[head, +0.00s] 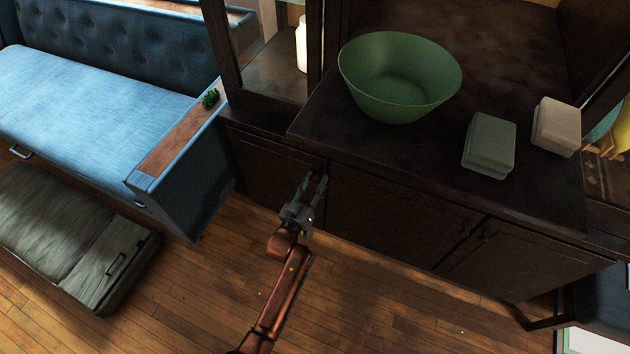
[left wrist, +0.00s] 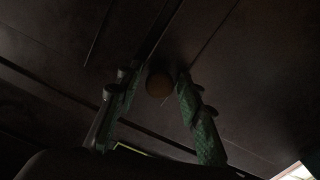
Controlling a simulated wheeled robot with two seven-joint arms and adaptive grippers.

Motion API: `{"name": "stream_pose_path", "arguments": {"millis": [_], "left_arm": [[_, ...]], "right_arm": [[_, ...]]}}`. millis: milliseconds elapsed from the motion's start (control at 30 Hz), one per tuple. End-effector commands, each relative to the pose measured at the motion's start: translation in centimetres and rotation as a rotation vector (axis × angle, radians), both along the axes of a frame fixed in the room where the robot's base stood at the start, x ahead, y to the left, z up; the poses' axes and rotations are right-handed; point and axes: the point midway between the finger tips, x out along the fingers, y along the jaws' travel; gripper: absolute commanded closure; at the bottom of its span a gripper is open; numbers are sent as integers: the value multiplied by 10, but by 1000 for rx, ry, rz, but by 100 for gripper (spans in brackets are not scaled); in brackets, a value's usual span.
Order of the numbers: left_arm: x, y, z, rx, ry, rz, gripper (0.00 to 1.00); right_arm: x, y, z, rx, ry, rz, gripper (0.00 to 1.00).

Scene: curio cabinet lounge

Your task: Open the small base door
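The small base door (head: 268,172) is the narrow dark wood panel at the left of the cabinet's base. It looks shut, flush with the cabinet front. Its round knob (left wrist: 159,84) shows in the left wrist view, between the two green-padded fingers. My left gripper (head: 314,180) is in front of the door's right edge, fingers pointing at the cabinet. In the left wrist view my left gripper (left wrist: 155,78) is open, with a narrow gap between the knob and each finger. In the head view the gripper hides the knob. My right gripper is not in view.
A wider base door (head: 395,215) and another door (head: 510,262) continue to the right. A green bowl (head: 400,80), a green box (head: 489,145) and a pale box (head: 557,127) stand on the counter (head: 345,130). A blue sofa (head: 90,95) stands left. Wood floor (head: 210,290) in front is clear.

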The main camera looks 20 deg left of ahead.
Motion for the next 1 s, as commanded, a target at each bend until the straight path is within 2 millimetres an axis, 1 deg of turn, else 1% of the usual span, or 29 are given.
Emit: {"name": "stream_pose_path", "arguments": {"millis": [33,67,467,867,1000], "left_arm": [[0,0,0,0,0,0,70],[0,0,0,0,0,0,73],[0,0,0,0,0,1,100],[-1,1,0,0,0,1,100],[-5,4,0,2,1,-1,100]], "right_arm": [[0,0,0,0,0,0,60],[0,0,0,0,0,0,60],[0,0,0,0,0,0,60],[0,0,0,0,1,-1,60],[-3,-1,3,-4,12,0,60]]}}
